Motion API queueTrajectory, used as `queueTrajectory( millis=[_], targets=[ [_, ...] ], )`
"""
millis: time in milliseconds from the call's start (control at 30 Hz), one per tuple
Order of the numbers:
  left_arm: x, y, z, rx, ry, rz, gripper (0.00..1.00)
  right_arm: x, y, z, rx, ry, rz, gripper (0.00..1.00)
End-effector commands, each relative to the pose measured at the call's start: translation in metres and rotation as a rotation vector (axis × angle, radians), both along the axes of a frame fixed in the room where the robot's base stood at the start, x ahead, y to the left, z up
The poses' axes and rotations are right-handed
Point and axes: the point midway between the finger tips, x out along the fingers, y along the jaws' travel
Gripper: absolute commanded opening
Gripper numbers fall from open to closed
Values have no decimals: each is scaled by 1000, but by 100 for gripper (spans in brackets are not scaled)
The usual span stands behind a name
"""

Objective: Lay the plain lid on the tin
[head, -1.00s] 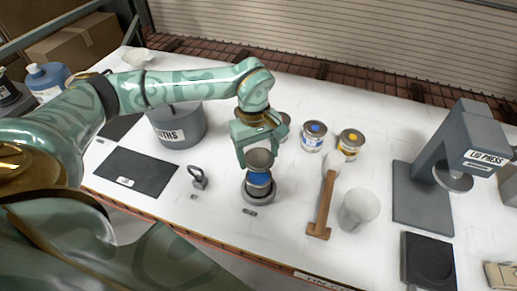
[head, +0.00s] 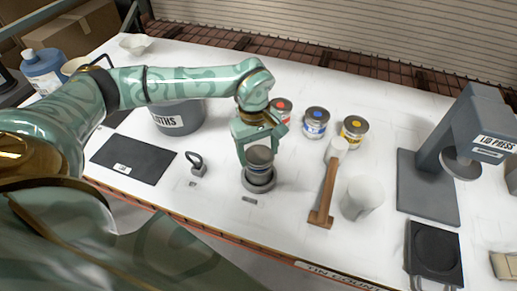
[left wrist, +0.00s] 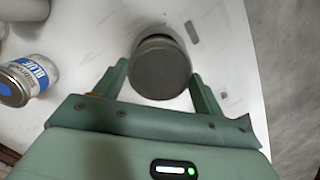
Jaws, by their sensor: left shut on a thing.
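My left gripper (head: 257,148) is shut on the lid from above. In the left wrist view the lid (left wrist: 160,68) lies between the two fingers (left wrist: 160,82) and covers most of the tin's mouth. A dark crescent shows past its far edge, and I cannot tell if it sits flush. My right gripper is not in view.
Red (head: 281,107), blue (head: 315,122) and yellow (head: 352,131) labelled tins stand behind to the right. A mallet (head: 329,187) and a white cup (head: 361,197) are right of the tin. The lid press (head: 432,180) stands further right. A ring-handled tool (head: 196,164) is to the left.

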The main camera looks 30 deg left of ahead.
Motion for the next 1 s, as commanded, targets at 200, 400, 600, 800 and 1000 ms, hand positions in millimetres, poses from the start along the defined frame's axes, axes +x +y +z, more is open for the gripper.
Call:
queueTrajectory(
  millis=[200, 400, 600, 800, 1000],
  targets=[
    [0, 0, -2, 0, 0, 0, 49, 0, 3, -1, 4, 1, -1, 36],
    [0, 0, -7, 1, 1, 0, 49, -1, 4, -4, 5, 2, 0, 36],
    [0, 0, -12, 0, 0, 0, 49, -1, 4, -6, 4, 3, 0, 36],
    [0, 0, -14, 0, 0, -1, 49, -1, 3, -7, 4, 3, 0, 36],
    [0, 0, -14, 0, 0, 0, 95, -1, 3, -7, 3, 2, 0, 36]
  ],
)
